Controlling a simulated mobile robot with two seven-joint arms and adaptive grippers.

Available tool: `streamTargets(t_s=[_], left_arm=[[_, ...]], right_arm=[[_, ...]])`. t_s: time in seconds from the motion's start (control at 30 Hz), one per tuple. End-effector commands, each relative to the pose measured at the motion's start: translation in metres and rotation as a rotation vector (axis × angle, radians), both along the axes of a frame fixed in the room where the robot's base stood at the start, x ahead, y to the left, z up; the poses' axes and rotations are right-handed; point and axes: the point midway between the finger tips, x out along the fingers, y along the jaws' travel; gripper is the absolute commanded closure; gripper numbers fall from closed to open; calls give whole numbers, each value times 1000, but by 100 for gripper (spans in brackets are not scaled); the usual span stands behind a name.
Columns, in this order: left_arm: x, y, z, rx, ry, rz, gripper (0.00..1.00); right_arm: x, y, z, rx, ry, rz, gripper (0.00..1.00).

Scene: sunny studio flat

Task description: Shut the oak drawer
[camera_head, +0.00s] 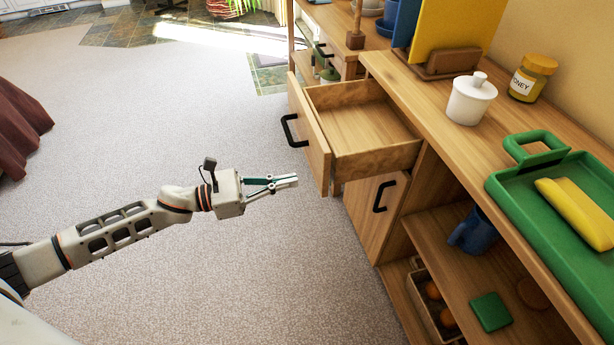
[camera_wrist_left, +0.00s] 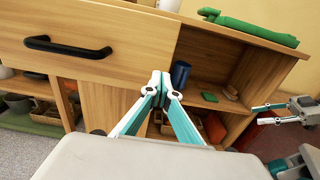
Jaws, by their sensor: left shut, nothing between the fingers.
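The oak drawer (camera_head: 317,143) is pulled well out of the cabinet on the right in the head view. Its inside looks empty, and its front carries a black bar handle (camera_head: 290,131). In the left wrist view the drawer front (camera_wrist_left: 130,42) fills the upper left, with the black handle (camera_wrist_left: 68,46) across it. My left gripper (camera_head: 293,181) is shut and empty, just in front of the drawer's near lower corner; I cannot tell whether it touches. My right gripper (camera_wrist_left: 262,114) shows small at the right of the left wrist view; its jaw state is unclear.
The cabinet top (camera_head: 420,92) holds a white lidded pot (camera_head: 470,101), a honey jar (camera_head: 531,80) and a green tray (camera_head: 550,225). Below the drawer is a cupboard door (camera_head: 372,218), beside open shelves with a blue mug (camera_head: 474,232). Carpet (camera_head: 170,120) lies clear to the left.

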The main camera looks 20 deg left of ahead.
Motion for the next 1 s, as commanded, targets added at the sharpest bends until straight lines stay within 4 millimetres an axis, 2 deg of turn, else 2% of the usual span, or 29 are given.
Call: streamTargets(t_s=[0.1,0.3,0.83,1.0], left_arm=[[12,-18,1,-2,-2,-1,100],[25,-37,0,-1,0,0,100],[29,-43,0,-1,2,0,100],[36,-55,-1,-3,2,-1,100]], right_arm=[[0,0,0,0,-1,0,64],[0,0,1,1,-1,0,64],[1,0,1,2,-2,0,64],[-1,0,-3,2,5,1,64]])
